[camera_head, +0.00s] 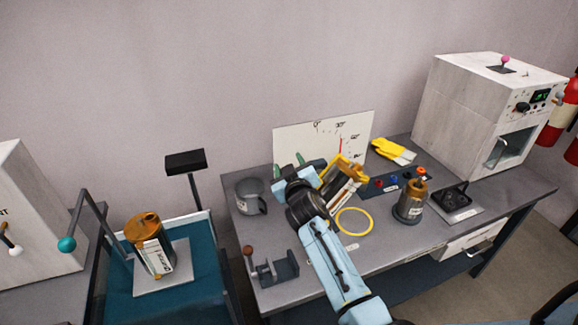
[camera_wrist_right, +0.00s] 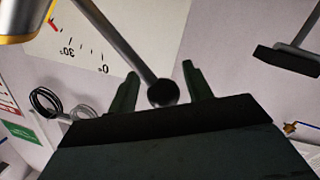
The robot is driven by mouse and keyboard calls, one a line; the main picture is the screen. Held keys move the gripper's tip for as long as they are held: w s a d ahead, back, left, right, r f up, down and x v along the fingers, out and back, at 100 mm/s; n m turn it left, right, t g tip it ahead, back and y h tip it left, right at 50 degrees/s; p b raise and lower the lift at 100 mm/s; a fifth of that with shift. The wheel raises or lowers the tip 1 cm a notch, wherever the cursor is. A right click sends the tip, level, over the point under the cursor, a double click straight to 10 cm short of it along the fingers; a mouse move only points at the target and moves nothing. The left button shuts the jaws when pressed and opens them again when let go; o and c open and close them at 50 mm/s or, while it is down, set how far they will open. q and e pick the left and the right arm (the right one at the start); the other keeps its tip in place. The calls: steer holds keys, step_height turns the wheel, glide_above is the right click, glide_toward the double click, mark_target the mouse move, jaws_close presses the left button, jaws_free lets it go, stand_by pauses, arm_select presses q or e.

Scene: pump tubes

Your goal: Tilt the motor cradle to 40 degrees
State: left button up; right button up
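The motor cradle (camera_head: 355,169) is a yellow frame holding a tilted pale and dark body, partly hidden by my right arm. Behind it stands a white angle board (camera_head: 292,139) with degree marks and a red pointer (camera_head: 340,147) near the 30 mark; I cannot read the exact angle. In the wrist view, a grey lever rod (camera_wrist_right: 120,40) ends in a dark round knob (camera_wrist_right: 163,92). My right gripper (camera_head: 288,164) is open; its dark green fingers in the wrist view (camera_wrist_right: 161,84) stand either side of the knob with gaps showing. My left gripper is not in view.
A grey mug (camera_head: 250,197) and a small clamp (camera_head: 276,270) stand left of my right arm.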

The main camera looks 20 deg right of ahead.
steer(key=shift+a, duration=0.1)
steer(key=shift+s, duration=0.3)
steer(key=v, duration=1.2)
steer(key=shift+s, duration=0.35)
steer(key=shift+a, duration=0.15)
